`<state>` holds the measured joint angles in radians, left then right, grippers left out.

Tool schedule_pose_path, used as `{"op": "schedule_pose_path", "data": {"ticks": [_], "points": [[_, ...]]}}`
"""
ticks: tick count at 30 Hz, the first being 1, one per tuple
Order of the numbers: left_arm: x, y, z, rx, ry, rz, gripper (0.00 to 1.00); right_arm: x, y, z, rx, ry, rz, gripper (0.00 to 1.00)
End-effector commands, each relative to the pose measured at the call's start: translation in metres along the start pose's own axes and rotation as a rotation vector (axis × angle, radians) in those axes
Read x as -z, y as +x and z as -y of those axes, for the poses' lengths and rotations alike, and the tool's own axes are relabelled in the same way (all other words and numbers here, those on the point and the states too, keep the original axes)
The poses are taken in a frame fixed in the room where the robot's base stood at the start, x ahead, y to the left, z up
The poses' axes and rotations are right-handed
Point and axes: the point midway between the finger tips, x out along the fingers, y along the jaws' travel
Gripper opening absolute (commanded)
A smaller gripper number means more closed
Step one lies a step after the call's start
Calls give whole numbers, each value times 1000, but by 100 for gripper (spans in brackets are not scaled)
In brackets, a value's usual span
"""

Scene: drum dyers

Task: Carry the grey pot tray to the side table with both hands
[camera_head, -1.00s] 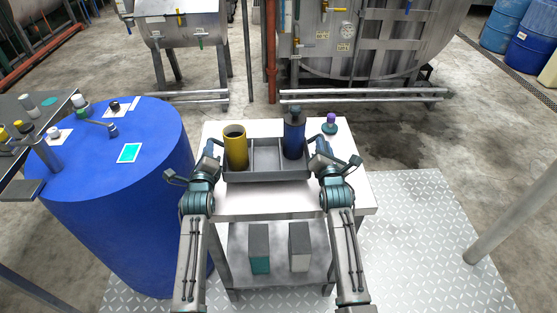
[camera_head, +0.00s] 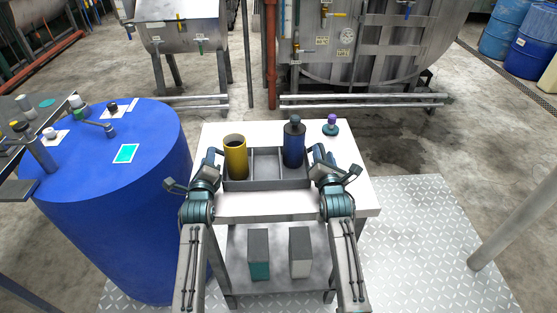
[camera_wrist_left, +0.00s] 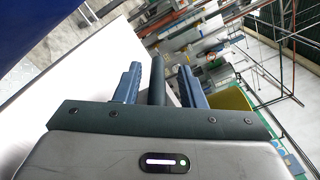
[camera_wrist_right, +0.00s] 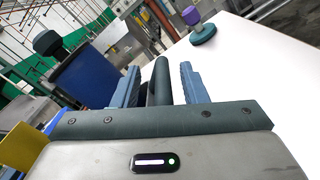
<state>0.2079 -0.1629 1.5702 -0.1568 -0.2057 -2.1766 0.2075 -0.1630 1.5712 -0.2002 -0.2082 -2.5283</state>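The grey pot tray (camera_head: 266,184) rests on the white-topped side table (camera_head: 240,205), holding a yellow pot (camera_head: 236,160) on the left and a blue bottle (camera_head: 293,145) with a dark cap on the right. My left gripper (camera_head: 214,156) is at the tray's left handle. In the left wrist view, the dark handle (camera_wrist_left: 157,78) stands between the spread fingers, with gaps on both sides. My right gripper (camera_head: 316,154) is at the right end. In the right wrist view, that handle (camera_wrist_right: 159,80) stands between spread fingers, also with gaps.
A purple-topped teal object (camera_head: 331,125) stands behind the tray's right end. Two boxes (camera_head: 258,254) (camera_head: 300,252) stand on the lower shelf. A large blue drum (camera_head: 120,215) is close on the left. The tabletop's right side is bare.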

Motion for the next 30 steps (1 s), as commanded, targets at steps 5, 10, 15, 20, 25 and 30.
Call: {"op": "schedule_pose_path", "data": {"ticks": [5, 10, 15, 20, 25, 30], "points": [[1, -6, 0, -1, -1, -1, 36, 0, 0, 0, 0, 1, 0, 39], [1, -32, -1, -2, -3, -1, 36, 0, 0, 0, 0, 1, 0, 39], [1, -69, -1, -2, -3, 0, 36, 0, 0, 0, 0, 1, 0, 39], [0, -98, 0, -1, -2, 0, 36, 0, 0, 0, 0, 1, 0, 39], [0, -116, 0, 0, -1, 0, 36, 0, 0, 0, 0, 1, 0, 39], [0, -121, 0, 1, 0, 1, 36, 0, -7, 0, 0, 2, 0, 39]]}}
